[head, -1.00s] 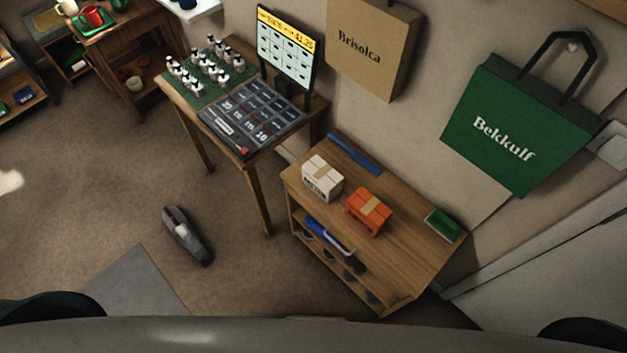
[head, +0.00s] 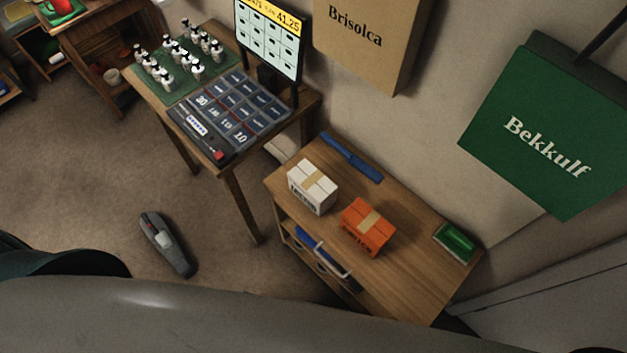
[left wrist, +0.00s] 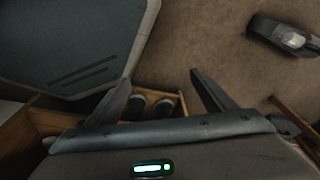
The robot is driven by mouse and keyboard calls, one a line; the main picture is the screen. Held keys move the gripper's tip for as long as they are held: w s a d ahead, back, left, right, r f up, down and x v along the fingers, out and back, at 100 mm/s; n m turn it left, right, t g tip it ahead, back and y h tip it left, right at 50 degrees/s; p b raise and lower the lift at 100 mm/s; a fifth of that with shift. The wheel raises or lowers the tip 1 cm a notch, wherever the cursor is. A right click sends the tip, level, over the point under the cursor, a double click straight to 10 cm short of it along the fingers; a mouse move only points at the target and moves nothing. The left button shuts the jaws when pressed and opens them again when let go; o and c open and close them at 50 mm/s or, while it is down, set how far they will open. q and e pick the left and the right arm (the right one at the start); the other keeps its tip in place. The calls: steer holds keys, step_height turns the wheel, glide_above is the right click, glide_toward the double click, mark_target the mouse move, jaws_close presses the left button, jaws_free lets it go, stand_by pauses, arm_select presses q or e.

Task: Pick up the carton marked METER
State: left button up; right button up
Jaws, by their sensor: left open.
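No carton can be made out in that view. Neither gripper shows in the head view.
The wooden bench (head: 415,285) also bears a blue bar (head: 350,158) and a green block (head: 456,243). A table left of it holds a keypad (head: 232,110), a screen (head: 270,38) and several small bottles. A grey handheld device (head: 167,245) lies on the floor.

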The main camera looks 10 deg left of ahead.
arm_select(q)
steer(key=w+d+r+m+h+p, duration=0.1)
steer(key=w+d+r, duration=0.3)
steer(key=r, duration=0.7)
steer(key=w+d+r+m+t, duration=0.1)
steer(key=w+r+m, duration=0.1)
steer(key=w+r, duration=0.65)
steer(key=w+d+r+m+h+p, duration=0.1)
steer(key=w+d+r, duration=0.15)
steer(key=r, duration=1.15)
steer(key=w+d+r+m+g, duration=0.2)
steer(key=w+d+r+m, duration=0.65)
steer(key=w+m, duration=0.2)
steer(key=w+a+r+m+g+y, duration=0.1)
steer(key=w+a+r+m+y, duration=0.1)
steer(key=w+r+m, duration=0.3)
steer(key=w+m, duration=0.2)
steer(key=m, duration=0.1)
steer(key=shift+w+a, duration=0.15)
steer(key=shift+w, duration=0.1)
steer(key=shift+f, duration=0.1)
